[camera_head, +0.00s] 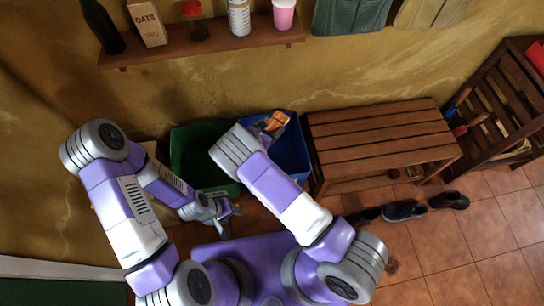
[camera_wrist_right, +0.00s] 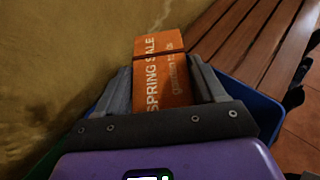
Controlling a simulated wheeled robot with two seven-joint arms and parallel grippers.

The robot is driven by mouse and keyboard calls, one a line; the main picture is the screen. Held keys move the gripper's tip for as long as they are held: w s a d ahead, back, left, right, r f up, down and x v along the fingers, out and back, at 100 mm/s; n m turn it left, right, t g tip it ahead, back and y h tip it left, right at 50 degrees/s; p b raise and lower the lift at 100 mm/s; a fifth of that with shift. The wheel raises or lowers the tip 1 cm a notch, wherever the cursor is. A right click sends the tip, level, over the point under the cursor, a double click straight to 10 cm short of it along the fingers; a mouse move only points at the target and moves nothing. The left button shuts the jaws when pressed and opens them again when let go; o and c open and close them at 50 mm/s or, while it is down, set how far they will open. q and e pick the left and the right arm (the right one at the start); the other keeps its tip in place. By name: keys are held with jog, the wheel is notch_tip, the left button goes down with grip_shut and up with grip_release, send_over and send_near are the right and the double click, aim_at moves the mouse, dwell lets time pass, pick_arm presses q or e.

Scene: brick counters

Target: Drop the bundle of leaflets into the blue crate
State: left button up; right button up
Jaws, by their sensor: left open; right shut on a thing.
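The bundle of leaflets (camera_head: 276,122) is orange with "SPRING SALE" on it; it also shows in the right wrist view (camera_wrist_right: 162,75). My right gripper (camera_head: 266,129) is shut on it, with one finger on either side (camera_wrist_right: 163,88). The bundle is over the blue crate (camera_head: 298,155) in the head view. The crate's blue rim shows below and right of the fingers in the wrist view (camera_wrist_right: 258,112). How high the bundle is above the rim is hard to tell. My left gripper (camera_head: 230,212) is open and empty, low in front of the green crate.
A green crate (camera_head: 180,150) stands left of the blue crate. A wooden bench (camera_head: 380,130) stands close on the right, with shoes (camera_head: 403,211) on the tiles before it. A wall shelf (camera_head: 215,38) with bottles and a cup is behind. Open floor lies at the right front.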

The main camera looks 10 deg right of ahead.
notch_tip(320, 180, down, 5)
jog(key=b, duration=0.3)
jog(key=shift+f, duration=0.2)
jog(key=o, duration=1.1)
jog(key=p+v, duration=0.2)
jog(key=v, duration=0.5)
jog(key=shift+s+a+r, duration=0.15)
jog(key=shift+s+r, duration=0.05)
jog(key=shift+s, duration=0.1)
